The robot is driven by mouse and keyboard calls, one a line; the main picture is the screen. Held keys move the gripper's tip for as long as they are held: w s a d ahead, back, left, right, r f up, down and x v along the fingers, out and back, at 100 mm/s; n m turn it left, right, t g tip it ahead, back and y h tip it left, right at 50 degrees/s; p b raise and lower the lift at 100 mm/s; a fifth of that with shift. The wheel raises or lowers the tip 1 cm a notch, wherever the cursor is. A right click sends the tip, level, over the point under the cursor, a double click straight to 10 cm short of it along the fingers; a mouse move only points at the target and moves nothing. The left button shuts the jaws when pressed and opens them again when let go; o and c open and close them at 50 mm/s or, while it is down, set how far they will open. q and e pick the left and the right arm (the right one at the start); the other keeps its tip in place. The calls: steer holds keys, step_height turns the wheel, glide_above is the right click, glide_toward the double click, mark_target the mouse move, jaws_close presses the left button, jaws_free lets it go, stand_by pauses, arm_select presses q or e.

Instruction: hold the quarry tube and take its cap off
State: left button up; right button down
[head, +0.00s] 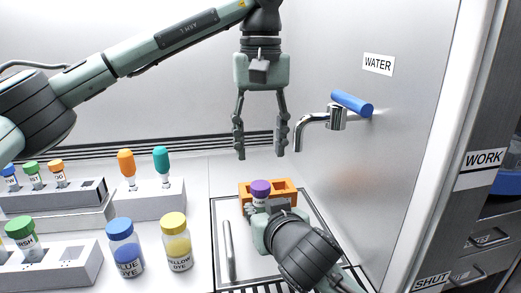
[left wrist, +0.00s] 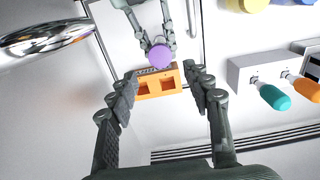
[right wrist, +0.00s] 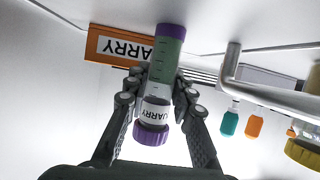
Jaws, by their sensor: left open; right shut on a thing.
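The quarry tube shows its purple cap (head: 260,187) and pale label in the head view, mostly hidden by my right gripper (head: 264,215). In the right wrist view the tube (right wrist: 163,65) has a QUARRY label, a ribbed purple cap (right wrist: 151,135) at one end and purple at the other. My right gripper (right wrist: 158,95) is shut on the tube and holds it upright, cap up. The left wrist view shows the cap (left wrist: 160,56) from above, beyond the fingers. My left gripper (head: 260,143) is open and empty, pointing down above the cap, clear of it.
An orange rack (head: 284,187) stands just behind the tube; two empty holes show in the left wrist view. A tap (head: 318,119) juts from the wall at right. Blue (head: 124,250) and yellow (head: 177,247) dye bottles, white racks (head: 150,203) and droppers stand left.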

mark_target(260, 185)
arm_select(q)
step_height(260, 185, down, 8)
steer(key=shift+r, duration=0.25)
jaws_close()
steer(key=n, duration=0.3)
steer(key=shift+o, duration=0.3)
jaws_free()
steer(key=shift+r, duration=0.2)
step_height(260, 185, up, 4)
steer(key=shift+r, duration=0.15)
steer(key=shift+c, duration=0.3)
steer(key=shift+r+n, duration=0.8)
steer(key=shift+r, duration=0.75)
steer(key=shift+f, duration=3.9)
